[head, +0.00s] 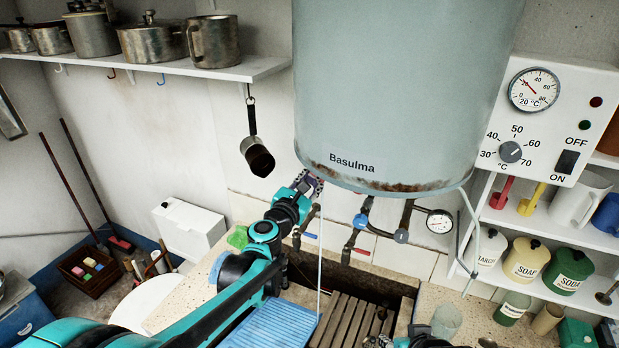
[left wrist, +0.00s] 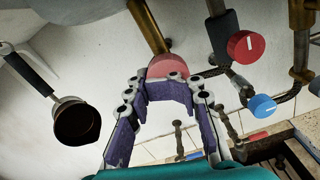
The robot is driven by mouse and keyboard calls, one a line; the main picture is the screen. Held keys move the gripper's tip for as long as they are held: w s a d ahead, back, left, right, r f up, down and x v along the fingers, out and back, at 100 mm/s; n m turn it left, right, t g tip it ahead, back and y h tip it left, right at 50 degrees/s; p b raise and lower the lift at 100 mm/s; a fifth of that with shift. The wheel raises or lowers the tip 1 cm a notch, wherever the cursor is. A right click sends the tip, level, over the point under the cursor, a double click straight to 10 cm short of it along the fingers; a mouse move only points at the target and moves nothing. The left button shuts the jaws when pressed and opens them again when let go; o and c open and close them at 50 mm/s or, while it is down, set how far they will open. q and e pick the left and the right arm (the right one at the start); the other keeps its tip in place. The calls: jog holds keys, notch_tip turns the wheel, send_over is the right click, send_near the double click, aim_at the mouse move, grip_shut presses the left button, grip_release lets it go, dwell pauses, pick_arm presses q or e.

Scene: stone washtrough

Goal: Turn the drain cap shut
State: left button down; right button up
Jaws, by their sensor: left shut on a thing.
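My left gripper (head: 308,184) reaches up to the underside of the grey-blue boiler (head: 400,90), at its lower left edge. In the left wrist view my left gripper (left wrist: 168,88) has its purple-padded fingers closed around the lower part of a round pinkish-red cap (left wrist: 168,66), which I take to be the drain cap. The cap sits at the end of a brass pipe (left wrist: 148,28). Its lower part is hidden by the fingers, and no turn mark shows on it. In the head view the cap is hidden. A part of my right gripper (head: 425,338) shows at the bottom edge, its jaws unclear.
Beside the cap are a red knob (left wrist: 246,46) and a blue knob (left wrist: 262,107) on pipes. A dark-bottomed pot (left wrist: 76,122) hangs at the left. A thin cord hangs near my left gripper. Below is the trough with wooden slats (head: 350,322); a control panel (head: 550,120) is at the right.

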pick_arm(q)
jog(key=shift+s+d, duration=0.1)
jog(key=shift+d, duration=0.3)
jog(key=c, duration=1.3)
grip_release()
jog(key=o, duration=0.4)
jog(key=shift+d+f, duration=0.1)
jog(key=shift+d, duration=0.3)
jog(key=shift+w+d, duration=0.2)
jog(key=shift+d, duration=0.3)
jog(key=shift+s+a, duration=0.3)
jog(key=shift+a, duration=0.4)
jog(key=p+v, duration=0.1)
jog(key=v, duration=0.8)
jog(key=shift+s+a, duration=0.1)
jog(key=shift+a, duration=0.1)
pick_arm(e)
jog(key=shift+w+d+r, duration=0.15)
jog(key=shift+d+r, duration=0.15)
jog(key=shift+d, duration=0.3)
jog(key=shift+f, duration=0.1)
